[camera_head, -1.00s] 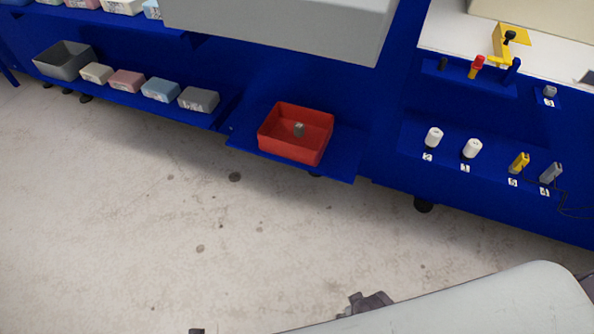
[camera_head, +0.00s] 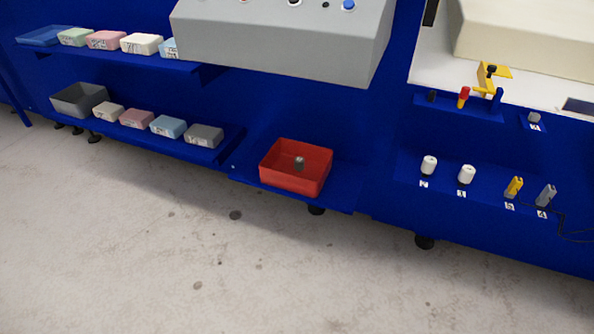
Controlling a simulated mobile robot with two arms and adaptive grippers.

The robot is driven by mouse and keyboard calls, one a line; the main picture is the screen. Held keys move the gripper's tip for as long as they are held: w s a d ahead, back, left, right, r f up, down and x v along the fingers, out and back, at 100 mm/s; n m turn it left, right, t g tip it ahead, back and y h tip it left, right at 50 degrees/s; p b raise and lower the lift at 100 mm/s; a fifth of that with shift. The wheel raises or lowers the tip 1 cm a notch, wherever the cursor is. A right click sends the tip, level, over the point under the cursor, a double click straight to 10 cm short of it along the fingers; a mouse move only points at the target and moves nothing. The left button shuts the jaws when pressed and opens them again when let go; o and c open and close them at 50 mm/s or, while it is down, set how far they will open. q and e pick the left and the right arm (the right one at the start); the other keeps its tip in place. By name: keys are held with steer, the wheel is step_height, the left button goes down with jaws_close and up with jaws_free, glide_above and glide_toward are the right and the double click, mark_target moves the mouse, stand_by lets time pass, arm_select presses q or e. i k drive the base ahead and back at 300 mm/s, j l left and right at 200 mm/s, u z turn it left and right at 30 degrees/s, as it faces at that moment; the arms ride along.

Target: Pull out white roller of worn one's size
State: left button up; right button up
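Two white rollers, a left one (camera_head: 429,165) and a right one (camera_head: 467,174), stand side by side on the blue lower shelf at the right. Each has a small white number label in front of it. They look close in size, and I cannot tell which is larger. A small dark grey piece (camera_head: 299,163), possibly the worn roller, is inside the red bin (camera_head: 282,187) on the blue shelf in the middle. Neither of my grippers is in view.
A yellow tool (camera_head: 514,187) and a grey tool (camera_head: 545,195) with a cable stand right of the rollers. A grey control box (camera_head: 275,45) overhangs the red bin. Foam blocks and a grey bin (camera_head: 80,100) line the left shelves. The floor in front is clear.

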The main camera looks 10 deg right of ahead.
mark_target(429, 162)
steer(key=z, duration=1.3)
